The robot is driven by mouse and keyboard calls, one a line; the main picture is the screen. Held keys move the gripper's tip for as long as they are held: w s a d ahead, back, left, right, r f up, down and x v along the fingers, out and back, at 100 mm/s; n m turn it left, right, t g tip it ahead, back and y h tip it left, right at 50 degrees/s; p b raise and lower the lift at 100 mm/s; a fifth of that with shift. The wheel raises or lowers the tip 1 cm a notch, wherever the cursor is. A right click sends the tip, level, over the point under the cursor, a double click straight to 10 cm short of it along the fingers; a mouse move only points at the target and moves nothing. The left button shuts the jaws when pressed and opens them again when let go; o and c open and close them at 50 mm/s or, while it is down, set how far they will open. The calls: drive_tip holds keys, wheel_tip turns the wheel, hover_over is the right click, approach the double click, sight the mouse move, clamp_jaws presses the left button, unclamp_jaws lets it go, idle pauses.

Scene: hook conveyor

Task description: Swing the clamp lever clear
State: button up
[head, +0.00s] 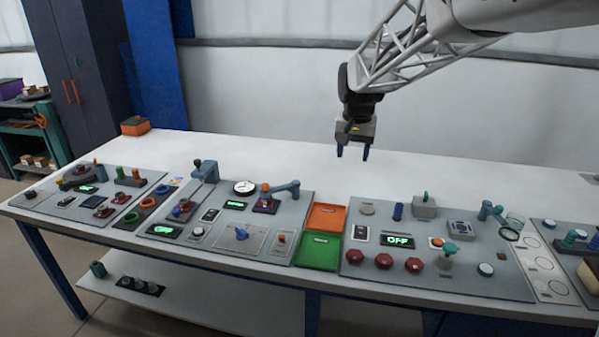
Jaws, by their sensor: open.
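My gripper (353,153) hangs above the back of the white table, right of centre, fingers pointing down. It is open and empty, apart from everything on the table. I cannot tell for certain which part is the clamp lever. A blue-grey arm (284,189) with an orange end reaches over a small dark block on the middle panel (275,235), left of and below my gripper. Another blue-grey arm (205,171) stands at that panel's back left corner. A third blue-grey piece (489,211) stands on the right panel (400,225), beside a ring-shaped part.
An orange tray (327,216) and a green tray (318,251) sit between the middle and right panels. Red knobs (384,261) and a lit OFF display (397,240) are on the right panel. An orange box (135,126) stands at the back left. The table's back strip is mostly clear.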

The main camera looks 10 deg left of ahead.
drive_tip(key=w+a+f, duration=0.3)
drive_tip(key=w+a, duration=0.3)
drive_tip(key=a, duration=0.1)
drive_tip(key=w+a+f, duration=0.4)
drive_tip(key=w+a, duration=0.1)
drive_tip(key=a, duration=0.3)
drive_tip(key=g, duration=0.1)
hover_over(266, 184)
wheel_tip(266, 184, down, 11)
drive_tip(key=shift+d+r, duration=0.1)
drive_tip(key=shift+a+f, duration=0.2)
drive_tip(key=shift+f, duration=0.05)
drive_tip(key=shift+f, duration=3.9)
drive_tip(key=shift+c, duration=0.4)
clamp_jaws()
